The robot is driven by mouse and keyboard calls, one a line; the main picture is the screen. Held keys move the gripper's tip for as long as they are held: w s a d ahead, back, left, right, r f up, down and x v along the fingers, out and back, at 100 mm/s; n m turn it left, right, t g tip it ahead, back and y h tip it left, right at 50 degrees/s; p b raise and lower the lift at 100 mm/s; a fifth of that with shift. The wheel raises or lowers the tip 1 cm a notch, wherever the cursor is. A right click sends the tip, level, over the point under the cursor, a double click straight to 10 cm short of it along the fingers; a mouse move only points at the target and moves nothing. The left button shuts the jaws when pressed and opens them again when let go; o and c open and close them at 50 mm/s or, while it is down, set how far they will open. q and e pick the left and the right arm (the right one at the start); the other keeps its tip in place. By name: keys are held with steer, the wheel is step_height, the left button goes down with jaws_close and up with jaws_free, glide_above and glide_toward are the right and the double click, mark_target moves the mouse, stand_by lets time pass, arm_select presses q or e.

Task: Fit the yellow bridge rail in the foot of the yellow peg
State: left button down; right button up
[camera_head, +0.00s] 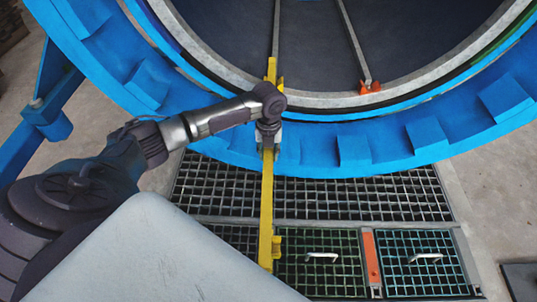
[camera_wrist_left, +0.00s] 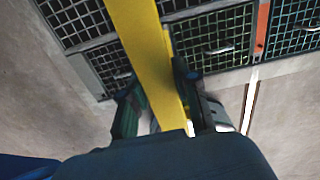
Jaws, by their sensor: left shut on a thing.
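The yellow bridge rail (camera_head: 266,205) is a long, narrow bar. It spans from above the floor grating up to the blue autoclave rim. My left gripper (camera_head: 268,146) is shut on it near the rim. In the left wrist view the rail (camera_wrist_left: 143,50) runs between the fingers of the left gripper (camera_wrist_left: 163,105). Yellow parts (camera_head: 280,84) show beside the rail's far end, by the left track; I cannot tell whether they are the yellow peg or whether the rail touches them. A small yellow block (camera_head: 277,247) shows beside the near end. My right gripper is out of view.
The blue autoclave ring (camera_head: 353,150) curves across the back. An orange fitting (camera_head: 369,88) sits at the right track's end. An orange bar (camera_head: 371,258) lies between grating panels with handles (camera_head: 425,258). A grey surface (camera_head: 150,255) covers the lower left.

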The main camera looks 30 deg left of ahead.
arm_select(q)
steer(key=shift+w+r, duration=0.1)
steer(key=shift+w, duration=0.05)
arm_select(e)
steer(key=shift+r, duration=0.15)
arm_select(q)
steer(key=shift+w+a+r+p, duration=0.1)
steer(key=shift+p, duration=0.3)
steer(key=shift+f, duration=0.25)
steer(key=shift+f+b, duration=0.85)
steer(key=shift+f, duration=0.7)
step_height(320, 180, down, 2)
steer(key=shift+f+b, duration=0.1)
steer(key=shift+b, duration=0.4)
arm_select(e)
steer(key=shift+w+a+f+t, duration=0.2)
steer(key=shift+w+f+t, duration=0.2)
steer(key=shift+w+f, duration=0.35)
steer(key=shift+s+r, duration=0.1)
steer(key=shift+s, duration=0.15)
